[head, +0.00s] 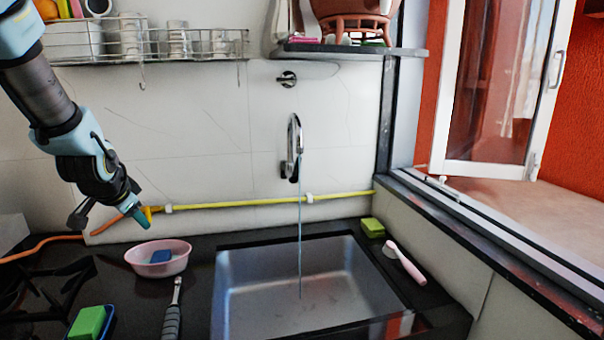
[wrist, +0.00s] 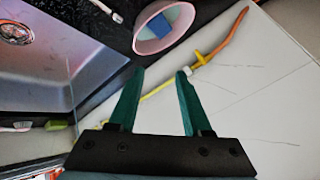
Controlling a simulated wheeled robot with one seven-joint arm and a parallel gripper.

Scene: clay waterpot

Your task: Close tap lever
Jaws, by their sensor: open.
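The chrome tap (head: 296,130) is fixed to the tiled wall above the sink. A thin stream of water (head: 300,240) falls from it into the sink. A small dark lever-like part (head: 285,169) shows at the tap's lower left; its exact position is hard to tell. My gripper (head: 137,213) is well to the left of the tap, above the counter and near the wall. In the wrist view my gripper's teal fingers (wrist: 160,73) are apart with nothing held between them. The tap does not clearly show in the wrist view.
A yellow hose (head: 240,200) runs along the wall, with a yellow valve (head: 152,211) close to my gripper. A pink bowl (head: 140,261) with a blue sponge stands left of the steel sink (head: 240,295). A wire rack (head: 150,45) and a shelf (head: 350,50) hang above.

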